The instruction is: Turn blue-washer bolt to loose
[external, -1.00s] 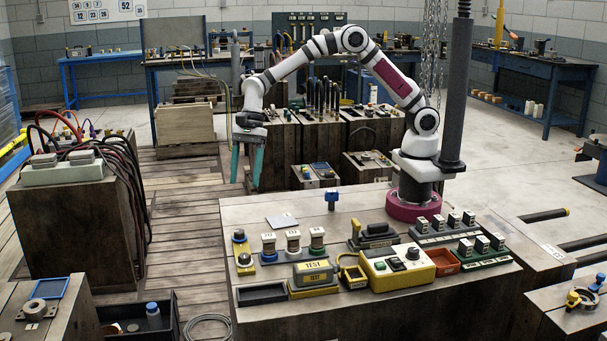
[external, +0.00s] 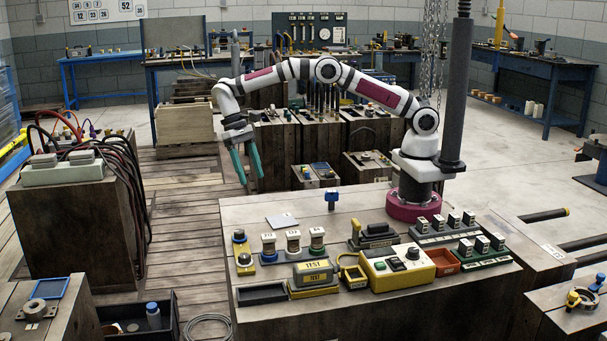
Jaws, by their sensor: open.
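A yellow plate (external: 243,248) at the left end of the front bench carries two upright bolts. The rear bolt (external: 239,237) has a dark head and a blue ring that looks like its washer. The front bolt (external: 245,259) has a darker, less clear ring. Both are too small to read any loose or tight marking. My gripper (external: 251,181) has two teal fingers, apart and empty. It hangs in the air, pointing down and slightly right, above and beyond the yellow plate in the picture, touching nothing.
Three ringed posts (external: 293,242) stand right of the plate. A TEST box (external: 313,273), a yellow control box (external: 397,268) and an orange tray (external: 443,262) are farther right. A blue-topped peg (external: 331,199) and a flat grey plate (external: 282,221) sit behind. The bench's back left is clear.

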